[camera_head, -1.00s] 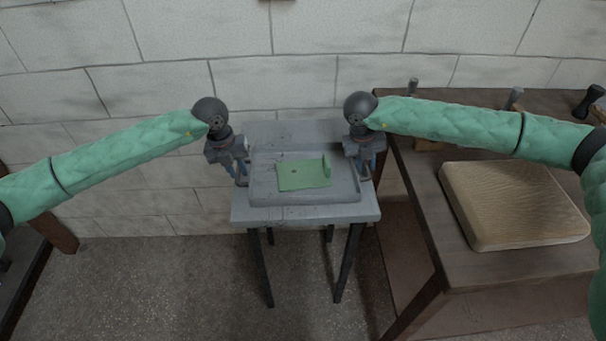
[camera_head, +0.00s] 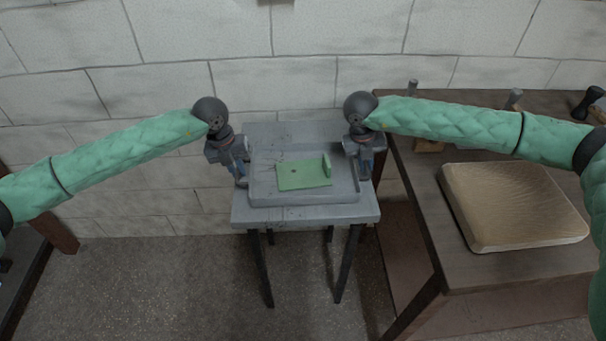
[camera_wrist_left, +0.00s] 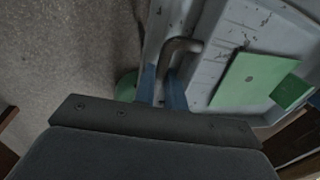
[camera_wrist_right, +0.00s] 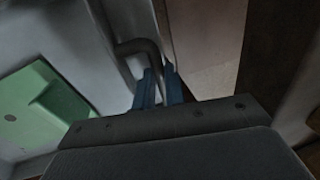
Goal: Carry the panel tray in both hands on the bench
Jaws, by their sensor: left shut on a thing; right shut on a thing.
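The grey panel tray (camera_head: 300,198) is over a small grey stand (camera_head: 305,217); I cannot tell whether it touches the stand's top. A green panel (camera_head: 303,174) with a small hole and an upright tab at its right lies inside the tray. My left gripper (camera_head: 241,181) is at the tray's left side, shut on its dark bent handle (camera_wrist_left: 180,48). My right gripper (camera_head: 364,176) is at the right side, shut on the other handle (camera_wrist_right: 140,46). The blue fingers show beside the handles in both wrist views, and the green panel also shows in the right wrist view (camera_wrist_right: 35,105).
A brown wooden bench (camera_head: 430,215) stands close to the right of the stand, with a tan slab (camera_head: 515,205) on it. Several small objects are at its back. A block wall (camera_head: 150,85) is behind. Another dark table edge (camera_head: 40,265) is at the far left.

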